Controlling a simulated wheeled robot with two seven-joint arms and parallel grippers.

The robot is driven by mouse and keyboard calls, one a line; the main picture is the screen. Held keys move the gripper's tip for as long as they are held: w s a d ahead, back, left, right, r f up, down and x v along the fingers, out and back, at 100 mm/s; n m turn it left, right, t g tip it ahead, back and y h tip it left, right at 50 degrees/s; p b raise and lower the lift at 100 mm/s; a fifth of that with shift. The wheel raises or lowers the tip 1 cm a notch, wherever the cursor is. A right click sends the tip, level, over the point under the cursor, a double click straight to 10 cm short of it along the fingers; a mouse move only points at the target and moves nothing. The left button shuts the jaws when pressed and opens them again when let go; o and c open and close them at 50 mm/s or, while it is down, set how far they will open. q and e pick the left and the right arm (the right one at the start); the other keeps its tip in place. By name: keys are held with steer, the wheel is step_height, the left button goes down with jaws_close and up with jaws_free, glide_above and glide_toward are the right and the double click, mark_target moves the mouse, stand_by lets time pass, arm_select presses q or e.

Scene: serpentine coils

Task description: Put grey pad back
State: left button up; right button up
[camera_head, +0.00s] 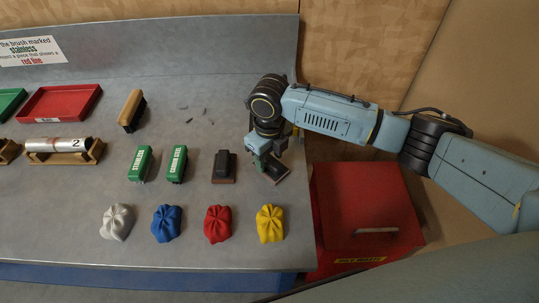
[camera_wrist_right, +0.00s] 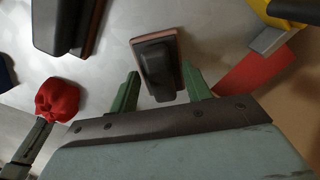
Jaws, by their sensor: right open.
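A dark grey pad block on a brown base (camera_head: 277,172) lies on the bench near its right end, partly hidden by my right gripper (camera_head: 266,158). In the right wrist view the block (camera_wrist_right: 157,62) lies ahead of and between the two green fingers of the right gripper (camera_wrist_right: 160,78). The fingers are apart, one on each side of it, and I cannot tell whether they touch it. A similar black block on a brown base (camera_head: 224,165) stands to the left. My left gripper is not in view.
Two green blocks (camera_head: 158,164) stand left of the black block. Crumpled white, blue, red and yellow cloths (camera_head: 270,223) line the front. A wooden brush (camera_head: 131,108), red tray (camera_head: 60,103) and metal cylinder (camera_head: 58,145) are farther left. A red bin (camera_head: 350,205) stands beside the bench.

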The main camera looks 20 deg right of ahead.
mark_target(269, 159)
steer(key=shift+r, duration=0.1)
step_height(269, 159, up, 12)
stand_by(0.5)
stand_by(0.4)
